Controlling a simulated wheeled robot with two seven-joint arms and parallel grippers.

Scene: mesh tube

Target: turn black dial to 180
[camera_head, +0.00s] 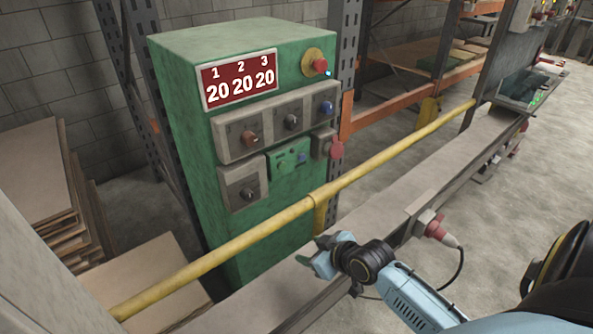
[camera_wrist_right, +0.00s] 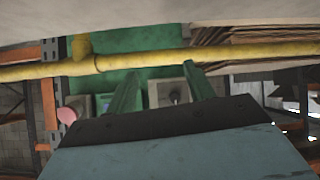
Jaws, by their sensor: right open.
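A green cabinet (camera_head: 200,130) carries a grey panel with a row of three dials: an orange-brown dial (camera_head: 249,137) at left, a black dial (camera_head: 291,121) in the middle and a blue dial (camera_head: 326,106) at right. The red display (camera_head: 238,80) above reads 20 under each of 1, 2 and 3. My right gripper (camera_head: 313,260) is open and empty, low in front of the cabinet and well apart from the dials. In the wrist view its two green fingers (camera_wrist_right: 162,85) stand apart, with a grey box and dark knob (camera_wrist_right: 175,97) beyond them. My left gripper is not in view.
A yellow rail (camera_head: 250,231) runs across the cabinet's front, between my right gripper and the dials. A lower grey box has another dark knob (camera_head: 247,194). A red emergency button (camera_head: 319,66) sits at top right. Stacked boards (camera_head: 35,180) stand at left.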

